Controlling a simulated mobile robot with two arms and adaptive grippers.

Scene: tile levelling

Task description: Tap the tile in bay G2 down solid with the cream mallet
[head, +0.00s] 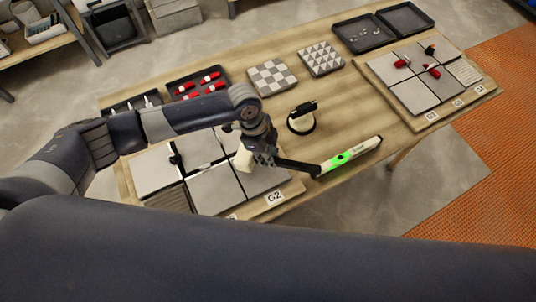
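The left tile board (290,187) carries grey tiles, with the G2 label (274,197) on its front edge. The tile by that label (262,181) is partly hidden by my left arm and the mallet. My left gripper (268,157) is over this board, shut on the dark handle of the cream mallet. The cream mallet head (244,160) shows just left of the gripper, low over the tiles; I cannot tell whether it touches one. The dark handle extends right. My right gripper is not in view.
A spirit level (350,155) with a green light lies right of the mallet. A black-handled suction lifter (301,118) stands behind it. Two patterned tile panels (272,77) (320,58) and dark trays (360,35) lie farther back. A second tile board (430,118) is at right.

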